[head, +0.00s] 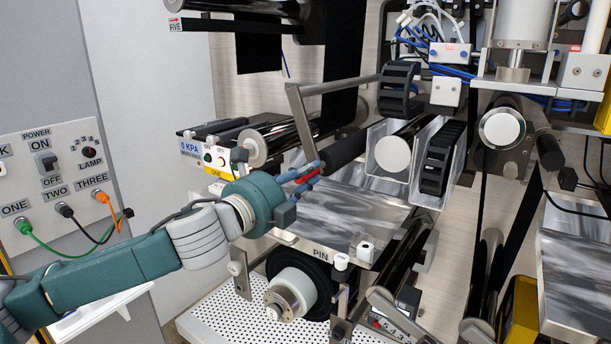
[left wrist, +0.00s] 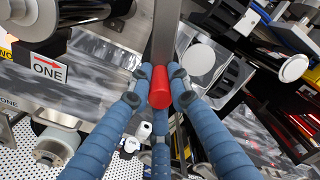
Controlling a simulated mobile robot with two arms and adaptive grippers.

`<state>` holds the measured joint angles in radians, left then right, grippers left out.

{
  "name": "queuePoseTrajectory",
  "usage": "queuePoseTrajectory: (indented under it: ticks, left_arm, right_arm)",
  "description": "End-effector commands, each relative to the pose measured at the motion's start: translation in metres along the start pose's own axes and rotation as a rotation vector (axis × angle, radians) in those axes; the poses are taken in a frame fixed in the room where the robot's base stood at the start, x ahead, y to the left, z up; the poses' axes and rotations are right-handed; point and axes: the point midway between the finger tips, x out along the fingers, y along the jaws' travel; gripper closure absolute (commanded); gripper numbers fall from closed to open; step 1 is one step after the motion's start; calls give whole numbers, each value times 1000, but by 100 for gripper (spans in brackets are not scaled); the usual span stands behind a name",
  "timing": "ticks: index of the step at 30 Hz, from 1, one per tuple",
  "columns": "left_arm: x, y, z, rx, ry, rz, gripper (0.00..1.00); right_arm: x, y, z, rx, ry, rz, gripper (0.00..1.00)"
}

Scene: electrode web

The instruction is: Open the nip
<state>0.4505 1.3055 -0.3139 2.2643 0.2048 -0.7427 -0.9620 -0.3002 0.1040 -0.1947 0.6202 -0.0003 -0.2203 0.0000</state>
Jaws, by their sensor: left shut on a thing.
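My left gripper (head: 306,175) reaches in from the left, and its blue fingers are closed around a red grip. In the left wrist view the red grip (left wrist: 160,88) sits between the fingers of the gripper (left wrist: 158,85), in front of a grey metal bar (left wrist: 164,38). In the head view a bent grey lever arm (head: 300,115) runs from near the fingers up and across towards a black ribbed part. The grip is mostly hidden there by the fingers. A black roller (head: 346,150) lies just behind the gripper, beside a white-capped roller (head: 393,154). My right gripper is not in view.
A 0 KPA box (head: 190,149) with a yellow label stands left of the gripper. A control panel (head: 60,165) with plugged cables is at far left. A shiny metal plate (head: 345,215) and a PIN roll (head: 293,291) are below. Rollers and cables crowd the right.

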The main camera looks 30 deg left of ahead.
Motion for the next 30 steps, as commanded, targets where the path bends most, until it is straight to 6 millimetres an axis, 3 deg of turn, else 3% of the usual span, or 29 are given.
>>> queuePoseTrajectory:
  ticks: [10,21,22,24,30]
  left_arm:
    - [0,-4,-8,-83,10,6,100]
    - [0,-4,-9,-86,12,6,100]
    - [0,-4,-9,-85,12,6,78]
    - [0,-5,-9,-84,11,5,64]
    - [0,-5,-6,-81,6,4,63]
  right_arm:
    - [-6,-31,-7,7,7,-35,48]
    - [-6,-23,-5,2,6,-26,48]
    - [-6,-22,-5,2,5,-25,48]
    - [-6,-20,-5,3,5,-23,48]
    - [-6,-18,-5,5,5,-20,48]
